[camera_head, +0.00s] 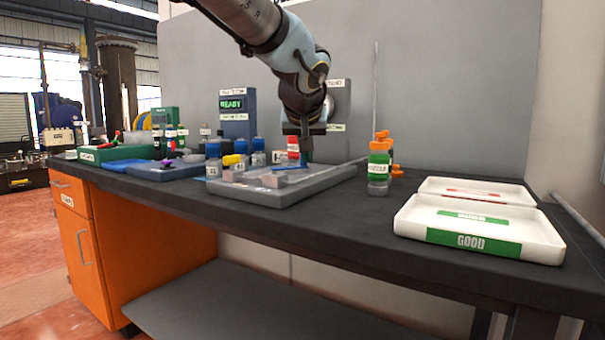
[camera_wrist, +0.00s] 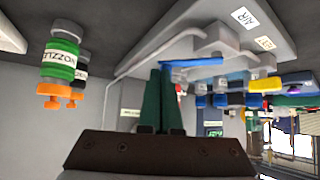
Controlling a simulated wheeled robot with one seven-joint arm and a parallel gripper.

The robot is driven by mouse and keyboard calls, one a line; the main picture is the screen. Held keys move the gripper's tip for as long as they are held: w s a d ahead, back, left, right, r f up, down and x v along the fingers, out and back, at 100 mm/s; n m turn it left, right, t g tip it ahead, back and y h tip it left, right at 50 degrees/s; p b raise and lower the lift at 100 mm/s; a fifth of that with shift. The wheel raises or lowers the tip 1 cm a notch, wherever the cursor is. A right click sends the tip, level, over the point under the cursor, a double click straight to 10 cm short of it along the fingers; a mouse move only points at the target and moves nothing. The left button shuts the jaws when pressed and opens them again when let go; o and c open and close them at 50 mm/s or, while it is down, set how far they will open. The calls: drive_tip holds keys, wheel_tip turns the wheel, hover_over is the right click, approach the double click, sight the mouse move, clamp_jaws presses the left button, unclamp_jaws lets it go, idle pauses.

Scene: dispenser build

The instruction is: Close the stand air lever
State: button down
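The stand (camera_head: 310,186) is a low grey block on the bench, with a thin blue lever (camera_head: 291,168) on top. In the wrist view, which is upside down, the blue lever (camera_wrist: 192,63) lies across the stand beside a label reading AIR (camera_wrist: 243,18). My gripper (camera_head: 306,156) hangs over the back of the stand, pointing down. In the wrist view the two dark green fingers of my gripper (camera_wrist: 160,72) are together with no clear gap. Their tips are close to one end of the lever; I cannot tell whether they touch it. Nothing shows held between them.
A green and orange nozzle bottle (camera_head: 379,165) stands right of the stand. Two white trays lie at the right; the front one is the GOOD tray (camera_head: 480,228). Blue-capped bottles (camera_head: 213,160) and a READY display box (camera_head: 237,115) are behind. The bench front is clear.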

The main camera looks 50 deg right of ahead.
drive_tip(key=n+t+y, duration=0.1)
drive_tip(key=n, duration=0.1)
drive_tip(key=w+d+n+t+y, duration=0.1)
drive_tip(key=n+y, duration=0.1)
drive_tip(key=n, duration=0.1)
drive_tip(key=w+d+n+t+y, duration=0.1)
drive_tip(key=n+y, duration=0.1)
drive_tip(key=shift+d+r, duration=0.1)
drive_tip(key=shift+s, duration=0.1)
drive_tip(key=shift+a+b, duration=0.25)
drive_tip(key=shift+b, duration=0.05)
drive_tip(key=shift+a+f, duration=0.1)
drive_tip(key=shift+f, duration=0.1)
drive_tip(key=shift+w+a+b, duration=0.3)
drive_tip(key=shift+a+b, duration=0.25)
drive_tip(key=shift+b, duration=0.05)
